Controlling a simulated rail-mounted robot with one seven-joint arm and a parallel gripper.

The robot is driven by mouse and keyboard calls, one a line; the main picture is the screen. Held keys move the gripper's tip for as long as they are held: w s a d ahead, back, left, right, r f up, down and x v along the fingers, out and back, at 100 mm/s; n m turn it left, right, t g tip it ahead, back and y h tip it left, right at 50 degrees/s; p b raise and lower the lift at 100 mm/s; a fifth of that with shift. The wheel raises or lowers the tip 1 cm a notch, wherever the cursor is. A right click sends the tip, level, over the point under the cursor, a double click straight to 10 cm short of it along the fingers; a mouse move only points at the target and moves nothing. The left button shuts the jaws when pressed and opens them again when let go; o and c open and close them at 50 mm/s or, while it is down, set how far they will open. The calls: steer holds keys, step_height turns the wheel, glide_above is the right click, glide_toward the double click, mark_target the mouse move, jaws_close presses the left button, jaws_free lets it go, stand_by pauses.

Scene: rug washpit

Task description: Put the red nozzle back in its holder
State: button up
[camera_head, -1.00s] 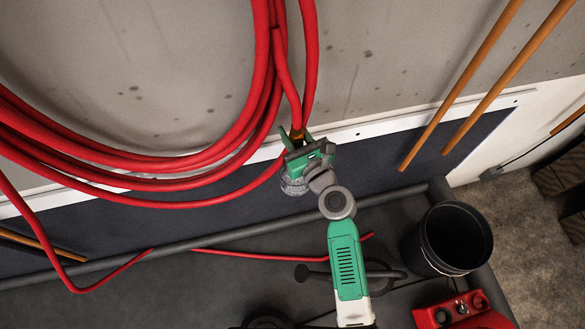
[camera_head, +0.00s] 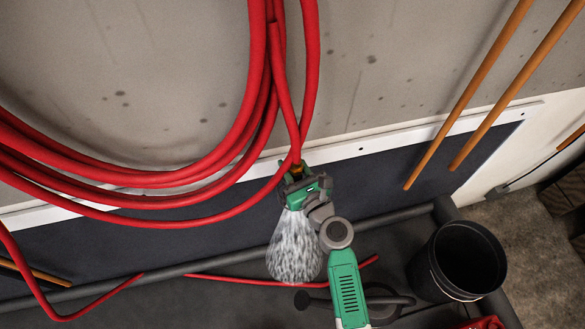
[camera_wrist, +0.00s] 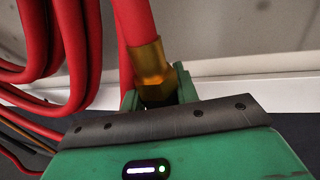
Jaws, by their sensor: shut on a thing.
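My gripper (camera_head: 296,172) is shut around the end of a red hose, just below a brass fitting. The wrist view shows this brass fitting (camera_wrist: 152,72) between my green fingers (camera_wrist: 159,96). I take the held end to be the red nozzle; its body is hidden by my gripper. A white spray of water (camera_head: 296,247) fans downward from it in the head view. I cannot make out a holder for certain in either view.
Thick red hose coils (camera_head: 150,178) hang on the grey wall (camera_head: 400,60), close beside my gripper. Orange poles (camera_head: 470,95) lean at the right. A black bucket (camera_head: 436,268) stands on the dark floor. A red box (camera_head: 484,323) is cut off at the bottom edge.

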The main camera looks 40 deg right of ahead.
steer(key=shift+r, duration=0.1)
steer(key=shift+f, duration=0.2)
steer(key=o, duration=1)
steer(key=shift+r, duration=0.25)
steer(key=v, duration=1.2)
steer(key=shift+p, duration=0.35)
steer(key=shift+w, duration=0.1)
